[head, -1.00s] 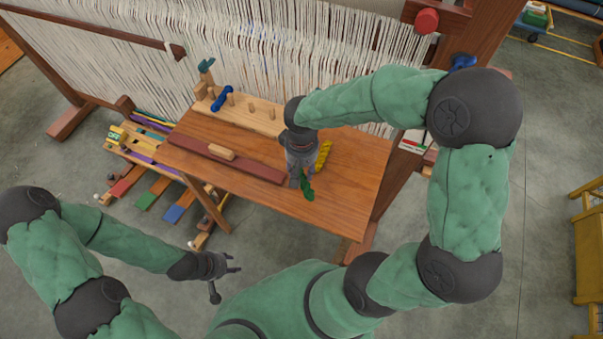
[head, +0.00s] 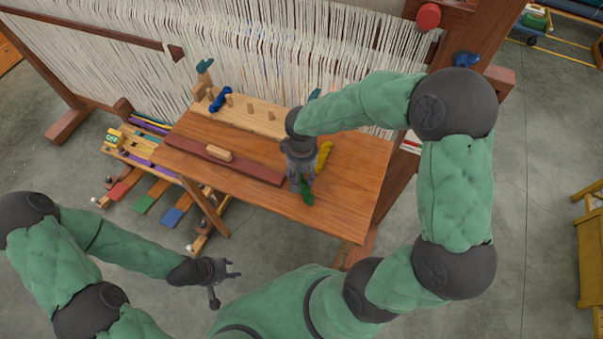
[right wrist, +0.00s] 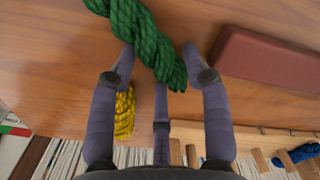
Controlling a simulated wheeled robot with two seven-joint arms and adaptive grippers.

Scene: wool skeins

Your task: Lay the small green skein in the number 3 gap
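The small green skein (head: 306,196) lies on the wooden table near its front edge, partly hidden by my right gripper in the head view. In the right wrist view the green skein (right wrist: 146,40) runs between the spread fingertips of my right gripper (right wrist: 160,62). The fingers look open around it, not closed on it. The peg board (head: 262,122) stands at the back of the table; its upright pegs form gaps, with no readable numbers. A blue skein (head: 220,99) lies among its left pegs. My left gripper (head: 232,271) is open and empty, off the table's front left.
A yellow skein (head: 324,156) lies just right of my right gripper. A dark red bar (head: 225,160) with a wooden handle lies left on the table (head: 345,205). The loom's white threads (head: 290,50) hang behind the peg board. The table's right part is clear.

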